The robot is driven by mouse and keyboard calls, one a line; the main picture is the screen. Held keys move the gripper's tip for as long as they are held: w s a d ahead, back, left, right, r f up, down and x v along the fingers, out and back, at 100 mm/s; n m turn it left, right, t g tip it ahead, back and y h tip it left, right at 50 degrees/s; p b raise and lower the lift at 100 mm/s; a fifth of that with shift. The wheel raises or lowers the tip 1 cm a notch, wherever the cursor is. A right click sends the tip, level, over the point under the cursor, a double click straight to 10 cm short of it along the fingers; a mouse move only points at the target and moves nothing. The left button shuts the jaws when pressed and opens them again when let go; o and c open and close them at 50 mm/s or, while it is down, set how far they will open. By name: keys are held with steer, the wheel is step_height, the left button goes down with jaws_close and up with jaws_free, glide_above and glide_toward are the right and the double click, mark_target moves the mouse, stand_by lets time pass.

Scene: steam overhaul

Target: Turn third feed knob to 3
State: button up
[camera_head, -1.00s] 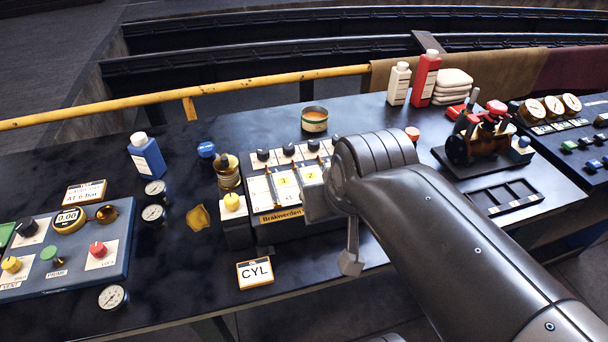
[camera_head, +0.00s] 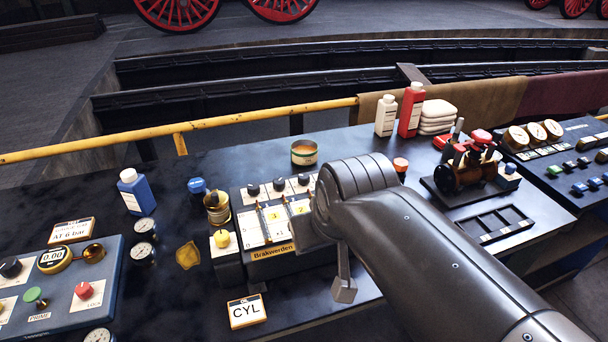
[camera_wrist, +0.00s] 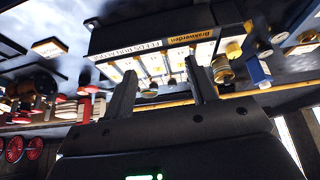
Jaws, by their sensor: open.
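The feed box (camera_head: 271,253), labelled Brakwerden, stands mid-bench with a sloping white face and yellow number plates. Black knobs (camera_head: 253,190), (camera_head: 279,185) and (camera_head: 303,180) line its back edge; the third is close to my arm, which covers the box's right part. Their pointer settings are too small to read. My gripper is mostly hidden behind my arm in the head view. In the wrist view my gripper (camera_wrist: 160,70) is open and empty, its two fingers spread in front of the box (camera_wrist: 150,38), which appears upside down. I cannot tell whether they touch a knob.
A yellow knob (camera_head: 221,239) and brass cup (camera_head: 217,208) stand left of the box. A tin (camera_head: 304,153) stands behind it, a CYL sign (camera_head: 247,312) in front. A valve stand (camera_head: 466,172) is right.

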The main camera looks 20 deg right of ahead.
steer(key=w+r+n+g, duration=0.2)
steer(key=w+r+n, duration=0.2)
steer(key=w, duration=0.5)
steer(key=n+g, duration=0.3)
steer(key=n, duration=0.6)
glide_above(304, 176)
step_height(304, 176, down, 5)
step_height(304, 176, down, 11)
steer(key=shift+w+r, duration=0.1)
steer(key=shift+r, duration=0.1)
steer(key=c, duration=1)
steer(key=shift+o, duration=0.2)
